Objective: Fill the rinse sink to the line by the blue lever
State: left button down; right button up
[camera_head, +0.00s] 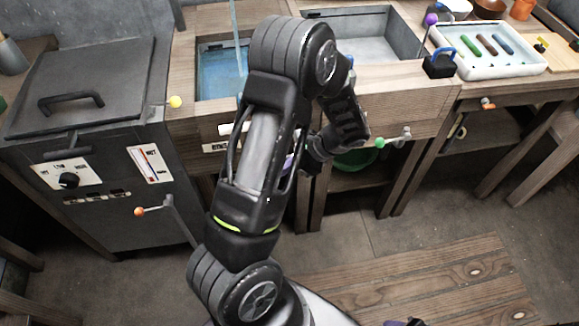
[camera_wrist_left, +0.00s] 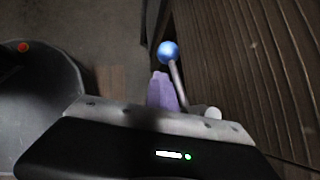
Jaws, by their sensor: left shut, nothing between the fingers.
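The sink's left basin (camera_head: 213,91) holds blue water, and a pale blue vertical stream (camera_head: 237,30) comes down into it. My arm hides its right part, and no fill line can be made out. The right basin (camera_head: 375,45) looks empty. The blue lever's ball (camera_wrist_left: 168,53) and rod show in the left wrist view, just beyond my left gripper (camera_wrist_left: 162,90). Its purple fingers are shut and empty, close to the rod; contact cannot be told. In the head view this gripper (camera_head: 288,163) is mostly hidden behind my arm. A purple fragment of my right gripper (camera_head: 415,322) shows at the bottom edge.
A green-tipped lever (camera_head: 380,142) sits on the bench front, a yellow ball (camera_head: 175,101) at the left basin. A dark lidded unit (camera_head: 95,80) with an orange-tipped lever (camera_head: 139,211) stands left. A tray (camera_head: 485,65) with coloured bars stands right.

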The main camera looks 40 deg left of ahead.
pick_arm(q)
jog(key=shift+s+a+r+p, duration=0.2)
jog(key=shift+r+p, duration=0.1)
jog(key=shift+r, duration=0.25)
dwell(0.4)
jog(key=w+d+f+b, duration=0.3)
jog(key=w+d+f, duration=0.2)
jog(key=w+d, duration=0.2)
jog(key=shift+d+f, duration=0.4)
jog(key=shift+d, duration=0.8)
jog(key=shift+w, duration=0.1)
